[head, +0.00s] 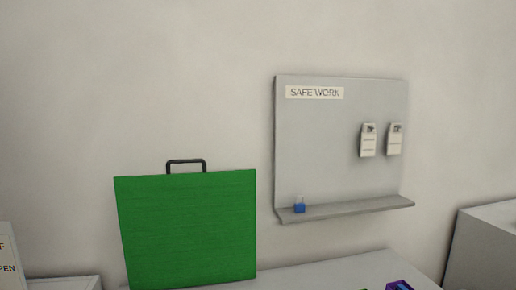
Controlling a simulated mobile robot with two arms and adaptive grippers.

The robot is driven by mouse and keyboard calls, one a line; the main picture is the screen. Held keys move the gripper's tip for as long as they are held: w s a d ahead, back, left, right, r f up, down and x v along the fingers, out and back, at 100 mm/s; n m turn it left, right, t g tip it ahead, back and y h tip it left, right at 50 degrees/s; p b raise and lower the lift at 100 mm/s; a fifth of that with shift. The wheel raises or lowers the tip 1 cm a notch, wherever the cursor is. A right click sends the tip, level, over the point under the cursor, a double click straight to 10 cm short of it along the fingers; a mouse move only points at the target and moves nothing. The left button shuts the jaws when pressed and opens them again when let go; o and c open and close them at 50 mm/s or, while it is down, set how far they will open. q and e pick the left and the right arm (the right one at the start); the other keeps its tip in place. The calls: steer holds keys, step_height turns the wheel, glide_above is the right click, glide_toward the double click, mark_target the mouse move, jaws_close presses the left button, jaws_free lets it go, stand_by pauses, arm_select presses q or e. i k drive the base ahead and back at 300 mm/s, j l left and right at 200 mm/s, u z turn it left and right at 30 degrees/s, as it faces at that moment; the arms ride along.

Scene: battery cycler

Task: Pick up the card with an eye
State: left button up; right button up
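Two small white cards or tags hang side by side on a grey board on the wall. The left card (367,140) and the right card (394,139) each have a dark picture at the top and small print below. The pictures are too small to tell whether either is an eye. Neither of my grippers is in the head view.
The grey board (320,150) has a "SAFE WORK" label (314,92) and a shelf (350,208) holding a small blue item (299,206). A green panel with a black handle (187,230) stands at left. A purple item (399,285) lies on the table (330,273).

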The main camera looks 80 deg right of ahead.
mark_target(368, 140)
steer(key=k+j+z, duration=0.1)
steer(key=z, duration=3.2)
